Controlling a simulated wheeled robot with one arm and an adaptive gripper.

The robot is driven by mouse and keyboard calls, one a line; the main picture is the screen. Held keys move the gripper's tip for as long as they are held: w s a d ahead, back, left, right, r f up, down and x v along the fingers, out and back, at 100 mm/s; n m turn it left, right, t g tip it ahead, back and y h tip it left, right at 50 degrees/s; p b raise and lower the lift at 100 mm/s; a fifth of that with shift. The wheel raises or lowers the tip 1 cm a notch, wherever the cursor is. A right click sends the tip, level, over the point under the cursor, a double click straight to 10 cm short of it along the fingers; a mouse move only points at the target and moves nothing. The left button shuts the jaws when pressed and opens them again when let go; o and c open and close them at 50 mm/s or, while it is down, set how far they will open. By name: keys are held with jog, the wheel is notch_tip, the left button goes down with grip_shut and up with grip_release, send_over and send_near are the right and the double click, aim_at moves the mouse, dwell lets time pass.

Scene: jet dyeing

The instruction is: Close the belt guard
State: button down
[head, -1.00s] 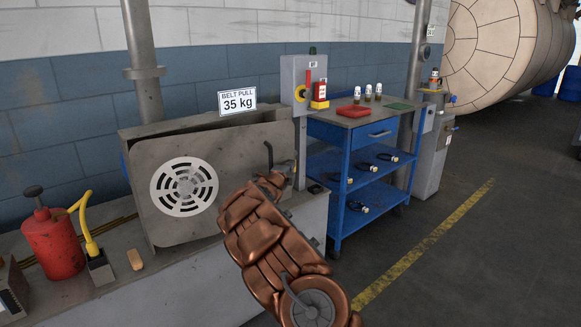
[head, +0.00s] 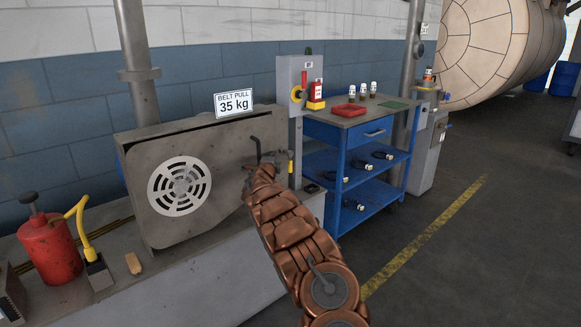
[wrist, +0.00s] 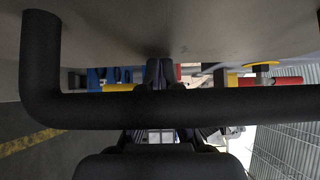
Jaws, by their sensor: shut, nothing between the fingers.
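The belt guard (head: 225,165) is a grey metal cover with a round white vent (head: 179,186), on the bench at left. It stands slightly ajar, with a dark gap along its top edge. Its dark bar handle (head: 256,150) is near the right side. My gripper (head: 262,163) is at that handle, at the upper end of my copper-coloured arm. In the wrist view the black handle bar (wrist: 230,108) crosses the picture, in front of my gripper (wrist: 160,72). The fingers are together with nothing between them. Whether they touch the cover is hidden.
A red oil can (head: 50,245) and a yellow-handled tool (head: 88,240) stand on the bench left of the guard. A grey switch box (head: 296,80) and a blue cart (head: 350,150) stand to the right. Open floor (head: 450,260) lies at right.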

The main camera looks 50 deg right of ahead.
jog(key=shift+w+d+r+n+t, duration=0.25)
jog(key=shift+w+r, duration=0.15)
jog(key=shift+w, duration=0.3)
jog(key=shift+w+d+r+n+t, duration=0.15)
jog(key=shift+w+r+n+t, duration=0.2)
jog(key=shift+w, duration=0.3)
jog(key=shift+s+d+r, duration=0.1)
jog(key=shift+d, duration=0.15)
jog(key=b, duration=0.7)
send_near(269, 151)
jog(key=shift+s+d, duration=0.15)
jog(key=shift+s, duration=1)
jog(key=shift+s+d, duration=0.1)
jog(key=shift+s, duration=1.05)
